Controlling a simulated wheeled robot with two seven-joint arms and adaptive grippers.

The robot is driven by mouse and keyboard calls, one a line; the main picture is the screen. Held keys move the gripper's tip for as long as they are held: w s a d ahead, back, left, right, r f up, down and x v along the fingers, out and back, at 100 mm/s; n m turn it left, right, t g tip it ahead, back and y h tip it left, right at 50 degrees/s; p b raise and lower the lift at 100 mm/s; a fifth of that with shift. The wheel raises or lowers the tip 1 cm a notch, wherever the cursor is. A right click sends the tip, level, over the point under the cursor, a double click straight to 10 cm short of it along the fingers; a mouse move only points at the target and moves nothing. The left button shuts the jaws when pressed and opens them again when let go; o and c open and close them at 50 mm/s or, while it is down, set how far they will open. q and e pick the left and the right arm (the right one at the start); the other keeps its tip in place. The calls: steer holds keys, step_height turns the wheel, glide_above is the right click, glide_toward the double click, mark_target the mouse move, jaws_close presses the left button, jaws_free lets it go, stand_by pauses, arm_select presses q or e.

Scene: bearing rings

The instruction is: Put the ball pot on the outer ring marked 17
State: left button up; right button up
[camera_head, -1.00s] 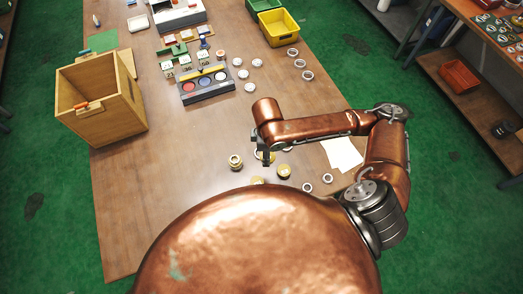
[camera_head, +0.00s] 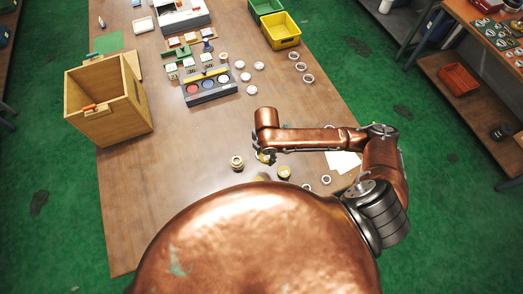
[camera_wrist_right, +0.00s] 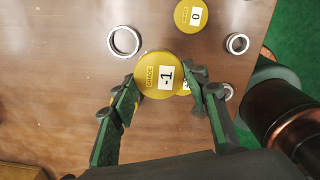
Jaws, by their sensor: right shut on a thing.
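My right gripper (camera_wrist_right: 163,78) is shut on a round gold ball pot (camera_wrist_right: 160,75) labelled "GRADE -1" in the right wrist view, with a finger on each side. In the head view this gripper (camera_head: 271,160) is small and partly hidden by my arm. A second gold pot (camera_wrist_right: 191,16), marked 0, is at the top of the wrist view. Another labelled gold piece (camera_wrist_right: 186,87) is mostly covered by the held pot. Steel rings (camera_wrist_right: 124,41) and (camera_wrist_right: 237,44) lie apart on the table. No mark 17 is readable. My left gripper is out of view.
A wooden box (camera_head: 108,112), a cup tray (camera_head: 208,88) and a yellow bin (camera_head: 279,31) are farther off. The table's middle left is clear.

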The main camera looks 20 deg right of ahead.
steer(key=w+f, duration=0.2)
steer(key=w+d+f, duration=0.1)
steer(key=w+f, duration=0.4)
steer(key=shift+d, duration=0.15)
steer(key=shift+f+p, duration=0.3)
steer(key=shift+f, duration=1.2)
steer(key=o, duration=1.3)
steer(key=shift+f, duration=0.1)
step_height(320, 180, up, 12)
steer(key=shift+r, duration=0.15)
